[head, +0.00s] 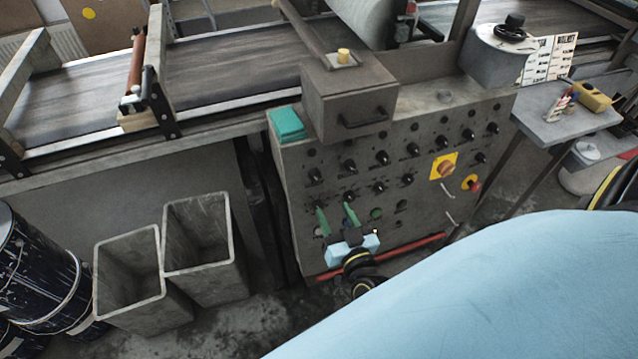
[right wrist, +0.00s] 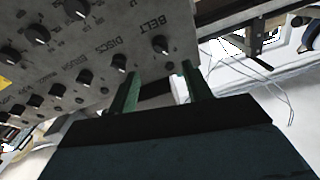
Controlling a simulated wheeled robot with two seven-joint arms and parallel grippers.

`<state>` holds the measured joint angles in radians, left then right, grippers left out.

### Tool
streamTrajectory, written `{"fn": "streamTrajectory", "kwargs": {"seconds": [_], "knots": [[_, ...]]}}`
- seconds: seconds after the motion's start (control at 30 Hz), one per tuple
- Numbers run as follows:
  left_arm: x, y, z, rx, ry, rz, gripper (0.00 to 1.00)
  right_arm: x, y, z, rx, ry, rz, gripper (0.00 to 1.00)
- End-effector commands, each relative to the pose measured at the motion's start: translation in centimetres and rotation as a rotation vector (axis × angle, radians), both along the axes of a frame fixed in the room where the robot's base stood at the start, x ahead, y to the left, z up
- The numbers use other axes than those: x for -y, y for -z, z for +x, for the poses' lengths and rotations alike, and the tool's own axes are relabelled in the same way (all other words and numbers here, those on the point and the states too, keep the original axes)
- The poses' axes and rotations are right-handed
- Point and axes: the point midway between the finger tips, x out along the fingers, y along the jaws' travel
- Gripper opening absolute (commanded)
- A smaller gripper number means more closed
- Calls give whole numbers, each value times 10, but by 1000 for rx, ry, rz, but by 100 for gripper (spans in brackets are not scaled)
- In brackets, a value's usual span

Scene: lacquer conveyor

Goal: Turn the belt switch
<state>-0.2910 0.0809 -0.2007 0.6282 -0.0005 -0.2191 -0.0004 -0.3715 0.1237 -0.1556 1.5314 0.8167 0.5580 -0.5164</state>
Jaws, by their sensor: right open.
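The belt switch (right wrist: 160,44) is a small black knob with a white mark, labelled BELT, on a grey control panel (right wrist: 60,55). In the head view it appears to be the upper-left knob (head: 315,175) of the panel. My right gripper (head: 335,208) is open, its two green fingers apart in front of the panel and lower than that knob. In the right wrist view, the knob lies beyond and between the open fingertips (right wrist: 160,70), not touched by them. Nothing is between the fingers. My left gripper is not in view.
Other black knobs (head: 382,158) sit close by in rows. A yellow-backed emergency button (head: 445,167) is to the right. Two grey bins (head: 130,270) stand left; the conveyor (head: 230,75) runs behind.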

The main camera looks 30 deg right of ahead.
Motion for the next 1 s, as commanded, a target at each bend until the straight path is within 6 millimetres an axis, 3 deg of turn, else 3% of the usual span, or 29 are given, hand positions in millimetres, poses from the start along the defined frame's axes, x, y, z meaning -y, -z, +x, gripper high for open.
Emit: {"fn": "streamTrajectory", "kwargs": {"seconds": [0.3, 0.5, 0.93, 1.0], "knots": [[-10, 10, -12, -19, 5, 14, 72, 14, 1, 68, 2, -1, 1, 49], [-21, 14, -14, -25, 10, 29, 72, 19, 1, 94, -1, -2, 0, 49], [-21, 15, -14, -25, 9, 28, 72, 21, 1, 103, -2, -1, 0, 49], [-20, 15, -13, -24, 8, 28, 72, 21, 1, 102, -2, -1, 0, 40]]}}
